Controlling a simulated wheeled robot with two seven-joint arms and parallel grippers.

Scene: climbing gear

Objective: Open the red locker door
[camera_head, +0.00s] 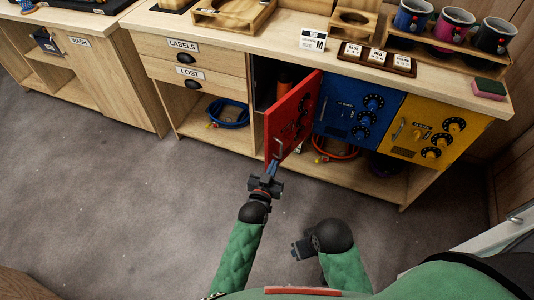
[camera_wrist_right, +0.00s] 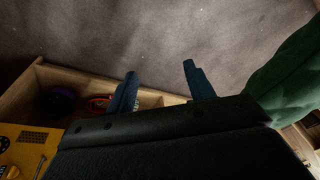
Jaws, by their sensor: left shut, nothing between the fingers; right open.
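The red locker door (camera_head: 293,118) stands ajar, swung out from the wooden cabinet, with a dark opening (camera_head: 265,82) to its left. A metal handle (camera_head: 277,148) is at the door's free edge. My left gripper (camera_head: 272,170) is shut and empty, its fingertips at the door's lower free edge, just under the handle; I cannot tell whether they touch. My right gripper (camera_head: 300,248) is held low over the floor, away from the door. In the right wrist view its two blue fingers (camera_wrist_right: 160,88) are apart with nothing between them.
A blue door (camera_head: 345,100) and a yellow door (camera_head: 425,130), both with dials, sit to the right. Drawers (camera_head: 190,50) are on the left. The grey floor (camera_head: 120,210) is clear.

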